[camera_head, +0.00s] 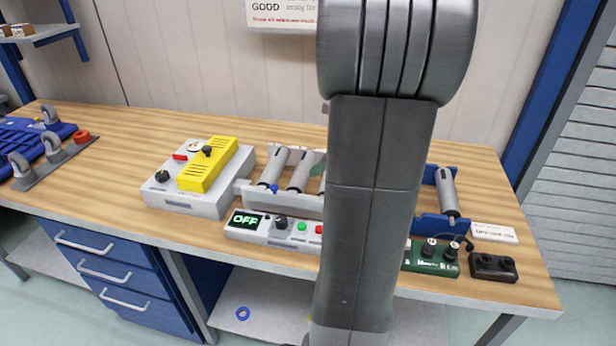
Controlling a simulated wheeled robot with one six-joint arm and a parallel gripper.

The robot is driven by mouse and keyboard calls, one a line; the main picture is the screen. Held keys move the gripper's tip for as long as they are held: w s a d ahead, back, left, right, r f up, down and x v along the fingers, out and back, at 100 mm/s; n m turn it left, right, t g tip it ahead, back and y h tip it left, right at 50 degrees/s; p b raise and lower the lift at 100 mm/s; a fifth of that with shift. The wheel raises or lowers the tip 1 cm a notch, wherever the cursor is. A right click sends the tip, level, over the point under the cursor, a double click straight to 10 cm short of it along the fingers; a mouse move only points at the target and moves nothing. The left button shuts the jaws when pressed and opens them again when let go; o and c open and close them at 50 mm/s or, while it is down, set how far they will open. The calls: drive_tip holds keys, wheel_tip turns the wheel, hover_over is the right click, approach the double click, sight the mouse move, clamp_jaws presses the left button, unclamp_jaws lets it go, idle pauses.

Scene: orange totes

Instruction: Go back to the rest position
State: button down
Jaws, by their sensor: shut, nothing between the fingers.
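My own arm (372,210) rises through the middle of the camera_head view, a large dark grey link with a rounded, ribbed joint at the top. It stands in front of the workbench (110,185) and hides part of the bench and the devices behind it. My gripper is not in this view, so its place relative to the bench is hidden.
On the bench stand a grey box with a yellow block (208,163), a control panel reading OFF (249,222), several grey cylinders (301,170), a green board (432,258) and a black box (493,266). Blue parts (35,140) lie far left. The bench's front left is clear.

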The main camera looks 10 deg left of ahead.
drive_tip(key=shift+d+r, duration=0.3)
drive_tip(key=shift+r, duration=0.05)
drive_tip(key=shift+a+f, duration=0.1)
approach(292, 196)
drive_tip(key=a+x, duration=0.1)
drive_tip(key=x, duration=0.3)
drive_tip(key=shift+s+d+f+b, duration=0.15)
drive_tip(key=shift+d+b, duration=0.1)
drive_tip(key=shift+b, duration=1)
drive_tip(key=shift+d, duration=0.25)
drive_tip(key=shift+s+d+r, duration=0.15)
drive_tip(key=shift+d+r, duration=0.3)
drive_tip(key=shift+d, duration=0.3)
drive_tip(key=shift+s+d+r, duration=0.1)
drive_tip(key=shift+d+r, duration=0.35)
drive_tip(key=shift+d, duration=0.3)
